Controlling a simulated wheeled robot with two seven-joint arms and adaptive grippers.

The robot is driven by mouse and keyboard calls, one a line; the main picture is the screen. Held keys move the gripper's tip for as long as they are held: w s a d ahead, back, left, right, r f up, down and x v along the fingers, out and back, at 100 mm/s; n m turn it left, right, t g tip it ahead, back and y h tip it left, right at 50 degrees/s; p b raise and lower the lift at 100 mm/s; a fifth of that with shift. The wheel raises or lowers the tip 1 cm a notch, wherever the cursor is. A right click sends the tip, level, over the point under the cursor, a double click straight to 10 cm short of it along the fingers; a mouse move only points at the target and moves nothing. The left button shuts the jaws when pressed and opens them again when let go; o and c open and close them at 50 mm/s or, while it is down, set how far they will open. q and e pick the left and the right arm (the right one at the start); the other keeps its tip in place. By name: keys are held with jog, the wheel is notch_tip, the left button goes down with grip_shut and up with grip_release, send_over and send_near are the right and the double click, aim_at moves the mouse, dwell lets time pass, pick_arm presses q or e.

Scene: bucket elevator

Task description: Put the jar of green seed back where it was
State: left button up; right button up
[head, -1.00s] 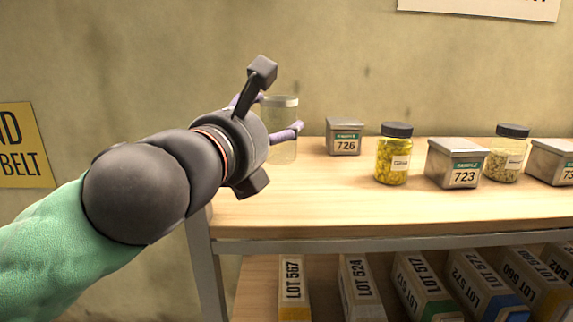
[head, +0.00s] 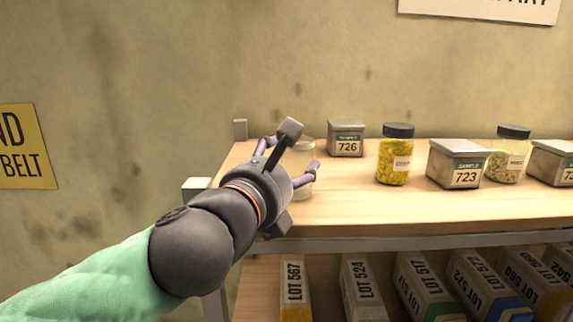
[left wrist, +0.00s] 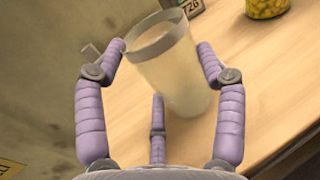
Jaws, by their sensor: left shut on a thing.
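My left gripper (head: 292,155) is shut around a pale, see-through jar (head: 306,152) with a light grey rim or lid, at the left end of the shelf's wooden top. In the left wrist view the jar (left wrist: 168,75) stands between the purple fingers, with wood behind its right side. Its contents look pale; I see no clear green seed and no label. The gripper partly hides the jar in the head view, and I cannot tell whether its base touches the wood. My right gripper is not in view.
On the wooden top (head: 340,205) stand a tin marked 726 (head: 346,138), a jar of yellow grain (head: 394,156), a tin marked 723 (head: 456,164), a jar of pale seed (head: 508,155) and another tin (head: 552,160). Lot boxes (head: 362,290) fill the shelf below. Free wood lies right of the held jar.

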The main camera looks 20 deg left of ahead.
pick_arm(q)
jog(key=shift+f, duration=0.15)
jog(key=o, duration=1.2)
jog(key=shift+o, duration=0.2)
jog(key=shift+s+r, duration=0.15)
jog(key=shift+r, duration=0.1)
jog(key=s+a+b, duration=0.1)
jog(key=s, duration=1)
jog(key=shift+s+a+b, duration=0.25)
jog(key=shift+s+b, duration=0.1)
